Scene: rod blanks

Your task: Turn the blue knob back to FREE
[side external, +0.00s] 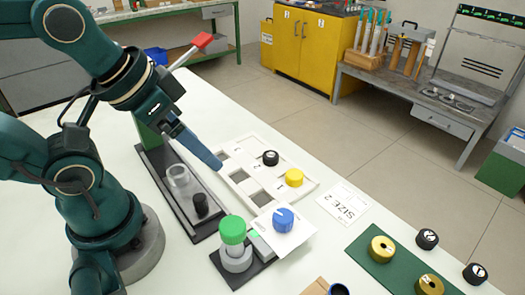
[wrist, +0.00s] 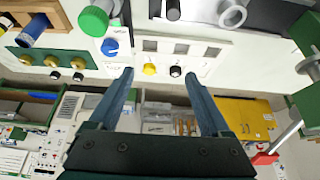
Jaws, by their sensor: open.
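The blue knob (side external: 283,219) sits on a white plate (side external: 301,238) beside a green-capped cylinder (side external: 232,230). A pale mark shows on its top, but I cannot read its setting or any FREE lettering. In the wrist view the blue knob (wrist: 110,46) is up and left of my fingers, next to the green cap (wrist: 94,20). My gripper (side external: 217,164) is raised beside the white slotted tray, behind and left of the knob and apart from it. In the wrist view my gripper (wrist: 160,77) has its two fingers wide apart, with nothing between them.
The white slotted tray (side external: 238,177) holds a black piece (side external: 270,158) and a yellow piece (side external: 294,177). A SIZE 2 card (side external: 344,202) and green mat (side external: 362,262) lie right.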

